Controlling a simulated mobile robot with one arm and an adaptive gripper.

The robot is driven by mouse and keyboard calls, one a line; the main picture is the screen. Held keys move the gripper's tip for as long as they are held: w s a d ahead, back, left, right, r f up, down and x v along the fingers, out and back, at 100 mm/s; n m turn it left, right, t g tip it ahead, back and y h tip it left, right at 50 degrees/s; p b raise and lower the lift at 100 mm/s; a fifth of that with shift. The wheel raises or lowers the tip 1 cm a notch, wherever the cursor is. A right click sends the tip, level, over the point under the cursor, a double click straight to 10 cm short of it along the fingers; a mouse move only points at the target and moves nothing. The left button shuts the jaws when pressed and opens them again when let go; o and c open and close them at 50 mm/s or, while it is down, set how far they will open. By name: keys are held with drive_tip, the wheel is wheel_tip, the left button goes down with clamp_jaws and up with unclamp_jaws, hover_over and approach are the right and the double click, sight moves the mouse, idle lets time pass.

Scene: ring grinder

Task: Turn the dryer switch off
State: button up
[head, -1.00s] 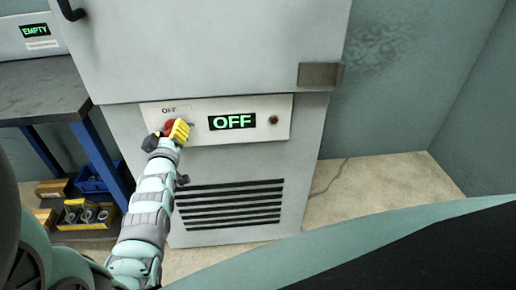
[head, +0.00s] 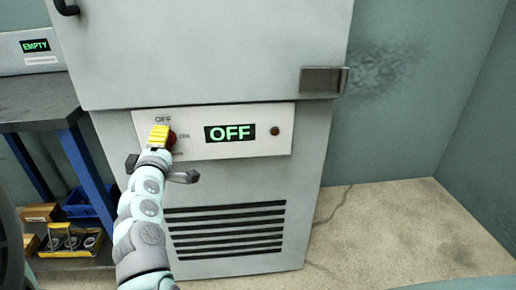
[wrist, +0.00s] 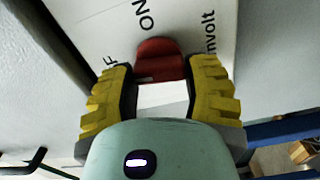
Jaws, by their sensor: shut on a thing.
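The dryer switch is a red knob (head: 172,139) on the white panel (head: 270,146) low on the dryer's front, partly hidden by my gripper (head: 159,136). The panel's display (head: 230,133) reads OFF in green. In the wrist view the red knob (wrist: 160,60) lies between the two yellow-padded fingers of my gripper (wrist: 161,76), which are shut on it. The letters ON show beside the knob in that view.
A dark table (head: 38,103) with blue legs stands left of the dryer, with a blue bin (head: 88,203) and boxes beneath. A metal bracket (head: 322,81) juts from the dryer's right edge. The floor (head: 400,220) to the right is clear.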

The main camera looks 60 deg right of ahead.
drive_tip(key=shift+n, duration=1)
drive_tip(key=o, duration=1.2)
drive_tip(key=v, duration=1.2)
